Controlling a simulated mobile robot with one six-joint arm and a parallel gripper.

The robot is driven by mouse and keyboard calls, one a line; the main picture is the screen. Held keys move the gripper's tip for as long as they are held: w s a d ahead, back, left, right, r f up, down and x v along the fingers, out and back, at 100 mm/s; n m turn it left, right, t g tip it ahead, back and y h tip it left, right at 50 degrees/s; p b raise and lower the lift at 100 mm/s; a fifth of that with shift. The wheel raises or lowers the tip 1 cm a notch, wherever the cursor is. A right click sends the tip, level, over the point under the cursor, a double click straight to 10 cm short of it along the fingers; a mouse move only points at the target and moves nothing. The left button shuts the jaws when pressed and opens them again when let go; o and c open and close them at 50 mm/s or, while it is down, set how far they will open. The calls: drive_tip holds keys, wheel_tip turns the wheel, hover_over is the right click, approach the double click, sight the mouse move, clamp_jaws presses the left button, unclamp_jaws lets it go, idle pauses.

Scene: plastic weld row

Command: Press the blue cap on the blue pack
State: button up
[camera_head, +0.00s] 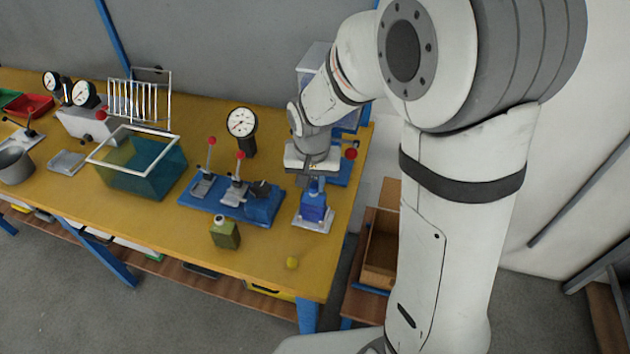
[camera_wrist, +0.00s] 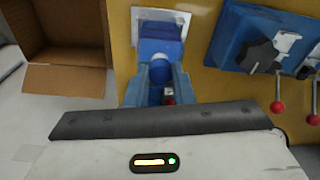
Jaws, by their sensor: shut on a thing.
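The blue pack (camera_head: 313,208) stands upright on a small pale plate (camera_head: 304,224) near the right end of the yellow table. It also shows in the wrist view (camera_wrist: 160,30), beyond my fingers. My gripper (camera_head: 316,181) points down right over the pack. In the wrist view its blue fingers (camera_wrist: 160,76) are shut on the round blue cap (camera_wrist: 158,65), which sits between the fingertips. The cap overlaps the pack's top there; I cannot tell whether they touch. In the head view the fingers hide the cap.
A blue fixture (camera_head: 262,206) with red-knobbed levers stands left of the pack. A gauge (camera_head: 242,123) stands behind. A open brown box (camera_head: 381,250) is beside the table.

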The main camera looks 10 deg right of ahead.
idle(0.4)
drive_tip(key=o, duration=1.5)
drive_tip(key=shift+w, duration=0.1)
drive_tip(key=shift+r+p, duration=2.4)
drive_tip(key=shift+r, duration=1.1)
drive_tip(key=shift+c, duration=0.6)
clamp_jaws()
